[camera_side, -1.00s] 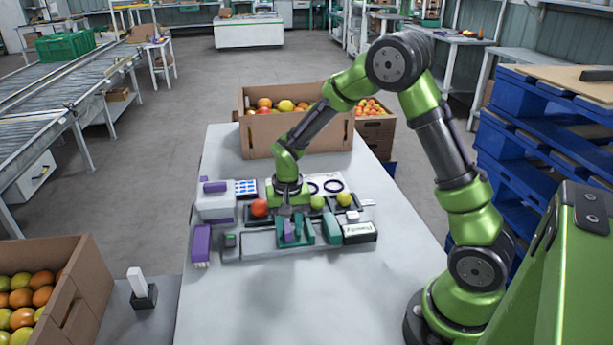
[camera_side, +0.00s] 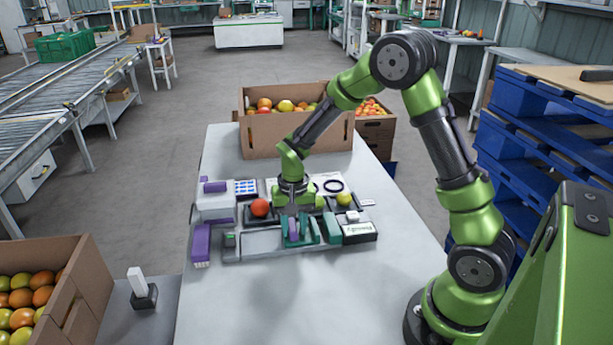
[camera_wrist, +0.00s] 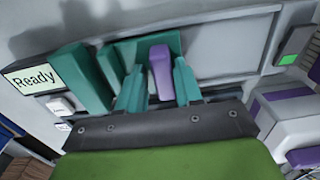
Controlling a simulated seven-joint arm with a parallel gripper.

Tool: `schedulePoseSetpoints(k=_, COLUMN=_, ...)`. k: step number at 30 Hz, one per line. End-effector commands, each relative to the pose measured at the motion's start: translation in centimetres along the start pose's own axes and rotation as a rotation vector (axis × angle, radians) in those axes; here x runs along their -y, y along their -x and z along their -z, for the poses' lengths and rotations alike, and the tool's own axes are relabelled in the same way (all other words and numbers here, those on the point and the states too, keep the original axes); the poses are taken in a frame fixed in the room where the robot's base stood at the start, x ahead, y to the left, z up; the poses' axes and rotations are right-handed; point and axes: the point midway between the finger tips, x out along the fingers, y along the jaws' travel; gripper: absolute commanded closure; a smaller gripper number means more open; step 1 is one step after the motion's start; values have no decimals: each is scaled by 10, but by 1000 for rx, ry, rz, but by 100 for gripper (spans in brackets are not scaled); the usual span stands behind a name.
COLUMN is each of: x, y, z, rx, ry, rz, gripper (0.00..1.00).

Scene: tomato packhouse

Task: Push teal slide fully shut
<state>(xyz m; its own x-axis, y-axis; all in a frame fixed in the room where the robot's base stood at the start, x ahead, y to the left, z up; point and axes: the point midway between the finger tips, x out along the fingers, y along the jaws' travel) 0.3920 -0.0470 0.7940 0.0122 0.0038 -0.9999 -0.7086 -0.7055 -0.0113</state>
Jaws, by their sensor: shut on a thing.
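The teal slide (camera_wrist: 172,40) is a flat teal plate with an upright purple handle (camera_wrist: 160,70). It lies in a grey-framed fixture, where the handle also shows in the side view (camera_side: 293,229). My gripper (camera_wrist: 158,88) has its two teal fingers on either side of the handle and is shut on it. My gripper (camera_side: 293,222) hides part of the slide in the side view. Upright teal blocks (camera_wrist: 85,78) stand at the slide's left in the wrist view, towards the display reading "Ready" (camera_wrist: 33,78). Whether the slide touches the nearer block is unclear.
An open pale bay (camera_side: 260,241) lies left of the slide in the side view. A red tomato (camera_side: 260,208) and a yellow-green one (camera_side: 344,199) sit behind. A white and purple unit (camera_side: 214,207) stands left. The front table is clear.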

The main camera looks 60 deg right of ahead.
Motion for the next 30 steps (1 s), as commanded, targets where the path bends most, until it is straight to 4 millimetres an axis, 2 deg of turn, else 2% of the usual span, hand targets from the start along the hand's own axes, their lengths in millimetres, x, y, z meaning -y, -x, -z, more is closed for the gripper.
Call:
schedulePoseSetpoints(k=1, x=-12, y=-11, z=1, rx=6, ry=-4, rz=-21, gripper=97)
schedulePoseSetpoints(k=9, x=-20, y=-11, z=1, rx=6, ry=-4, rz=-21, gripper=97)
schedulePoseSetpoints(k=19, x=-29, y=-11, z=0, rx=7, ry=-4, rz=-20, gripper=97)
schedulePoseSetpoints(k=30, x=-30, y=-11, z=0, rx=7, ry=-5, rz=-20, gripper=97)
